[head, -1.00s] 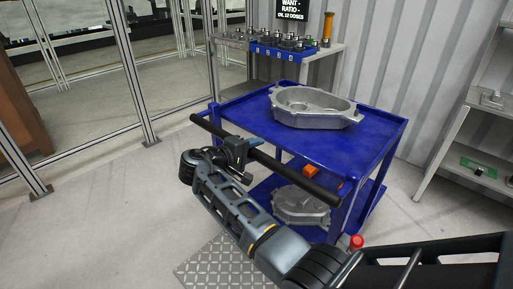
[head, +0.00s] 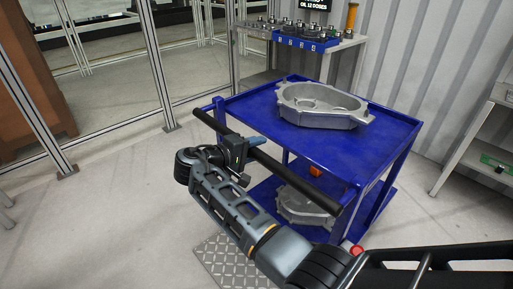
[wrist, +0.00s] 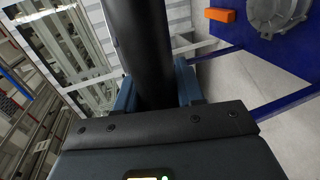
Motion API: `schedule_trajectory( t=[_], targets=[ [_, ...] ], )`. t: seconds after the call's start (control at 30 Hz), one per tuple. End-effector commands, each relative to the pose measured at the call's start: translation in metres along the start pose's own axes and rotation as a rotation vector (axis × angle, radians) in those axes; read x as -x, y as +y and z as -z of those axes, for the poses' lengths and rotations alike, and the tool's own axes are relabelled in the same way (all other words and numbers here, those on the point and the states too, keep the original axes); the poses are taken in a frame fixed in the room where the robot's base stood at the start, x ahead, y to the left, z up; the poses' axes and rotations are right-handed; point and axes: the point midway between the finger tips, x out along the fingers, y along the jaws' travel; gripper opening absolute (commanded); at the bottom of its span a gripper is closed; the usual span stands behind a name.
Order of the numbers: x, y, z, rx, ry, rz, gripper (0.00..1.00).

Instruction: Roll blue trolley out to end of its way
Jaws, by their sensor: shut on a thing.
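The blue trolley (head: 262,118) stands in the middle of the head view, with a black push bar (head: 290,176) along its near left side. My gripper (head: 251,143) is shut on this bar, nearer its far end. In the wrist view the black bar (wrist: 138,45) runs between the two fingers (wrist: 157,92). A grey metal housing (head: 316,106) lies on the trolley's top shelf. Another grey housing (head: 302,206) lies on the lower shelf beside a small orange block (head: 316,171). Part of the lower shelf is hidden by the bar and my arm.
A bench (head: 345,41) with a blue parts tray (head: 306,42) stands behind the trolley. A glazed partition (head: 110,70) is at the left. A shelf (head: 470,140) stands at the right by the corrugated wall. The floor (head: 115,195) at the left is clear.

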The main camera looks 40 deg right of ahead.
Motion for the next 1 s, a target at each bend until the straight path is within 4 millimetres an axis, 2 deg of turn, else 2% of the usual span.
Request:
schedule_trajectory(
  t=[0.1,0.13,0.33,0.57,0.67,1.0],
  targets=[
    [0.005,-0.004,0.0,0.005,0.004,0.001,0.0],
    [0.005,-0.004,0.0,0.005,0.004,0.001,0.4],
    [0.004,-0.003,0.0,0.004,0.004,0.0,0.58],
    [0.004,-0.002,0.0,0.003,0.004,0.0,0.58],
    [0.009,-0.002,0.001,0.003,0.005,0.0,0.58],
    [0.062,-0.003,0.001,0.003,0.007,0.0,0.58]
  ],
)
